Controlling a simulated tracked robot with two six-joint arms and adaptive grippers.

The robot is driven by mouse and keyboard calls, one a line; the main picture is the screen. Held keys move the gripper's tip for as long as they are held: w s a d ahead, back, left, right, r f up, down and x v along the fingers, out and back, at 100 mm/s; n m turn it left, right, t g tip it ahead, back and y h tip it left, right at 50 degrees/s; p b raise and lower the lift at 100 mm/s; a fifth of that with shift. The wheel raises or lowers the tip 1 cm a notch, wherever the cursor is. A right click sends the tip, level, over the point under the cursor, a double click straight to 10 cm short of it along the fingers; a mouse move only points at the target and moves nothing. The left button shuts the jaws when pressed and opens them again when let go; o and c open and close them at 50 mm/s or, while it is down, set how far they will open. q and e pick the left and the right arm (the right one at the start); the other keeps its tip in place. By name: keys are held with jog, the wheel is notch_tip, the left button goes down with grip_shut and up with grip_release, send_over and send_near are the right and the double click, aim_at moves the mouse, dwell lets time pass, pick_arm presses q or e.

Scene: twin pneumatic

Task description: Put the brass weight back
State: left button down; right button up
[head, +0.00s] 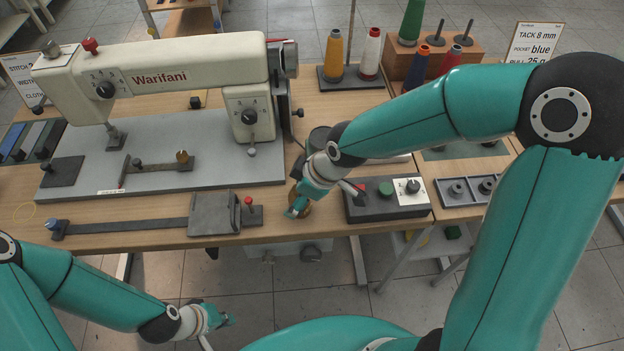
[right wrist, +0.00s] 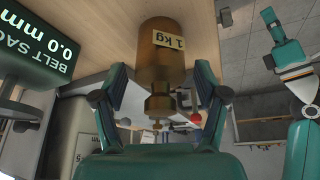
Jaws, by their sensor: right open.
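The brass weight (right wrist: 172,62) has a pale "1 kg" label and a narrower knob that points toward my right gripper. It lies between the two spread fingers of that gripper (right wrist: 160,85) in the right wrist view, with a gap visible on each side. In the head view the weight (head: 305,208) is mostly hidden behind my open right gripper (head: 296,206), near the table's front edge. My left gripper (head: 222,319) is low in front of the table, away from the weight; its finger opening is too small to read.
A cream sewing machine (head: 165,75) stands to the left on a grey plate. A control box (head: 386,211) with red and green buttons sits just right of my right gripper. A dark "BELT SAG 0.0 mm" display (right wrist: 38,50) is close by. Thread cones stand at the back.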

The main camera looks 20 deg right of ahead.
pick_arm(q)
jog(key=shift+r, duration=0.25)
pick_arm(e)
jog(key=v, duration=1)
jog(key=shift+r, duration=0.3)
jog(key=shift+s+d, duration=0.1)
